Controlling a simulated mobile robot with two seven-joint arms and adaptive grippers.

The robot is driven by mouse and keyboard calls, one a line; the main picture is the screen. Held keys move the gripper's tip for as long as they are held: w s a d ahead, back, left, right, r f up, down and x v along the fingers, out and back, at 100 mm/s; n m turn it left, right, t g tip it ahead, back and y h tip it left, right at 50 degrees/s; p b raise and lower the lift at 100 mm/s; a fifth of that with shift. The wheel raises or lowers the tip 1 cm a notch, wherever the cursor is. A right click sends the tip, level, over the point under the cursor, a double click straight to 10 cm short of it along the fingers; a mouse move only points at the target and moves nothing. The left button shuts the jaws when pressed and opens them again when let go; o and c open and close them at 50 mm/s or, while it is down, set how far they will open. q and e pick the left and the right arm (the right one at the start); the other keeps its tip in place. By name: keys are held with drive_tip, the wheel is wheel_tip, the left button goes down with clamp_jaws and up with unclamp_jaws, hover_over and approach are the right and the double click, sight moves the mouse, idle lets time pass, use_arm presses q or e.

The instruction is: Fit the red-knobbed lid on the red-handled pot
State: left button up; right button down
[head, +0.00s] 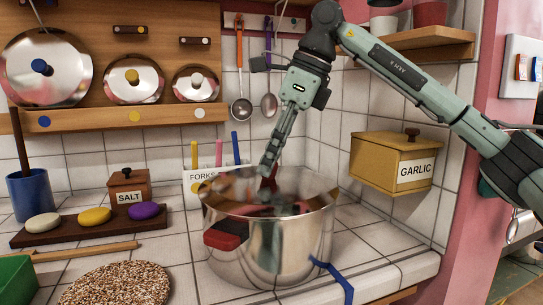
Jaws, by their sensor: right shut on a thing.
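The large shiny steel pot (265,245) stands on the white tiled counter, with its red handle (224,236) at the front left. My right gripper (267,175) reaches down from above to the pot's mouth and is shut on the dark red knob (268,185) of the lid. The lid's shiny metal (235,188) shows at the level of the pot's rim. Reflections and the gripper blur its edge, so I cannot tell whether it sits flat on the rim. My left gripper is not in view.
Lids with blue, yellow and white knobs stand on the wooden shelf (120,118). A garlic box (392,162) is at the right, a forks holder (195,185) behind the pot. A blue strip (333,278) is at the pot's right front; a speckled round mat (118,285) lies left.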

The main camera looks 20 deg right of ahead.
drive_tip(key=shift+f, duration=0.1)
drive_tip(key=c, duration=1.1)
unclamp_jaws()
wheel_tip(320, 180, up, 10)
